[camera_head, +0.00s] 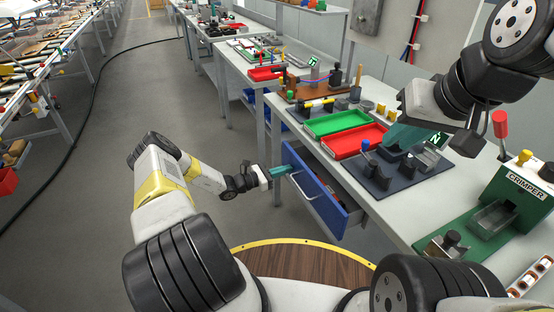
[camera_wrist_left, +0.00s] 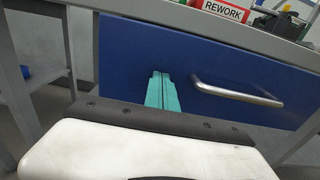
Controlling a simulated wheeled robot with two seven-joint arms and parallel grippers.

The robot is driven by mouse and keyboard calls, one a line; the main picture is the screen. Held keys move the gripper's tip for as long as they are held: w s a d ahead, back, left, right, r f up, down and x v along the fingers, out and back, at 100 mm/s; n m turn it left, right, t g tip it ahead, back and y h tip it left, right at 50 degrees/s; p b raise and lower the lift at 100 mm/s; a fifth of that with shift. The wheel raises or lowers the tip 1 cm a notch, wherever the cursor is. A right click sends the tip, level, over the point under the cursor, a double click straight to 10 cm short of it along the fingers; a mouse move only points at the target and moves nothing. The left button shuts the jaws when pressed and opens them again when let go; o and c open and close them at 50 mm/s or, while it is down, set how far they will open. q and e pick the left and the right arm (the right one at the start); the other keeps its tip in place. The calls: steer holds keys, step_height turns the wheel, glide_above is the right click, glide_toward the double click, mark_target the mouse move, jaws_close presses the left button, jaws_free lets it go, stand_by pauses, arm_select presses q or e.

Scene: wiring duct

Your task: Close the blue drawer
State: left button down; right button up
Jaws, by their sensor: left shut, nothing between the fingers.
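The blue drawer (camera_head: 318,192) under the workbench is pulled part way out in the head view, with dark and red contents inside. Its blue front (camera_wrist_left: 140,55) fills much of the left wrist view, with a silver bar handle (camera_wrist_left: 238,93) on the right. My left gripper (camera_head: 284,169) is shut and empty, its teal fingertips (camera_wrist_left: 161,80) at the drawer front, left of the handle. I cannot tell whether the tips touch the front. My right gripper (camera_head: 394,136) is over the benchtop by a dark fixture; its fingers are teal and their opening is unclear.
The benchtop (camera_head: 385,210) carries a green tray (camera_head: 337,122), a red tray (camera_head: 354,141), a dark fixture mat (camera_head: 402,175) and a green crimper station (camera_head: 510,205). A red REWORK box (camera_wrist_left: 222,11) stands above the drawer.

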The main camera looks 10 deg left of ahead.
mark_target(306, 162)
arm_select(q)
steer(key=x, duration=0.8)
steer(key=shift+w+d, duration=0.25)
steer(key=shift+d, duration=0.05)
steer(key=shift+w+d+r, duration=0.1)
steer(key=shift+w+d, duration=0.1)
